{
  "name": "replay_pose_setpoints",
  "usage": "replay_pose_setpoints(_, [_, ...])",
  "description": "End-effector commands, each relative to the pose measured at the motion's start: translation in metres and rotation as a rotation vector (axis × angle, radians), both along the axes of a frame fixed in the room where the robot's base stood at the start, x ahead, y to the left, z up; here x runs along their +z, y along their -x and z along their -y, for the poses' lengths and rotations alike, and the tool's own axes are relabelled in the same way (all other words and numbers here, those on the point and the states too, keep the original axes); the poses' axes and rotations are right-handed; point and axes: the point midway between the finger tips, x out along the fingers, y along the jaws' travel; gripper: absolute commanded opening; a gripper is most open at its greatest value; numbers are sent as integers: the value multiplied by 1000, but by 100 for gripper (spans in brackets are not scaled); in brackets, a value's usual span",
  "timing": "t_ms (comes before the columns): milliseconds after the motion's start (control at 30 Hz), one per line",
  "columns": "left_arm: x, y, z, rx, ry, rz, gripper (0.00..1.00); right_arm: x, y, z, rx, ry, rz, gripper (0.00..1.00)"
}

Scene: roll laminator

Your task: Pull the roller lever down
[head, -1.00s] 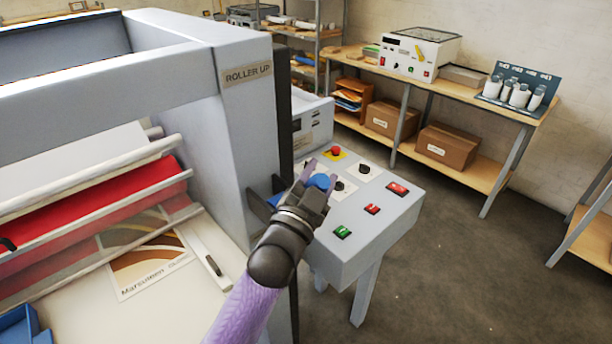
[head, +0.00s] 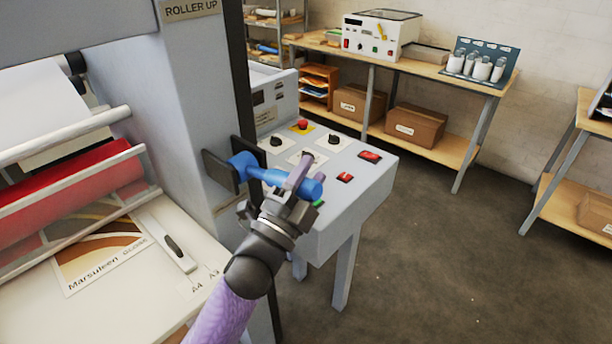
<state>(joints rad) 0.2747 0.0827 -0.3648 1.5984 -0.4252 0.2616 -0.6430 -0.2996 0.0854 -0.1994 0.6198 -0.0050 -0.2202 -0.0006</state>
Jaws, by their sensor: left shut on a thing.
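The roller lever (head: 267,176) is a blue bar with a rounded end, mounted on a dark plate (head: 220,170) on the side of the laminator (head: 186,105). It reaches out to the right from the plate and looks close to level in the head view. My left gripper (head: 297,190) is shut on the lever near its outer end, one finger showing above the bar. The gripper hides part of the bar. A "ROLLER UP" label (head: 191,9) is on the laminator post above the lever. My right gripper is not in view.
A control box (head: 350,205) with red buttons and black knobs stands just behind and right of the lever. A red roller (head: 75,190) and a printed sheet (head: 100,250) are at left.

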Motion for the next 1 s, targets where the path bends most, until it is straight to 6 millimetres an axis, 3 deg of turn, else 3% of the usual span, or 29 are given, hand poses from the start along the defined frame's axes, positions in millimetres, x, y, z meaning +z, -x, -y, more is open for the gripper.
replay_pose_setpoints(467, [-4,0,1,1,-18,6,0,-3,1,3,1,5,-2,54])
replay_pose_setpoints(500, [-4,0,1,2,-18,6,50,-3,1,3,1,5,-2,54])
replay_pose_setpoints(667, [-4,0,1,1,-16,5,83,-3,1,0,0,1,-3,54])
replay_pose_setpoints(1000, [-6,4,-2,1,-14,6,83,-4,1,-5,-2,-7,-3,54])
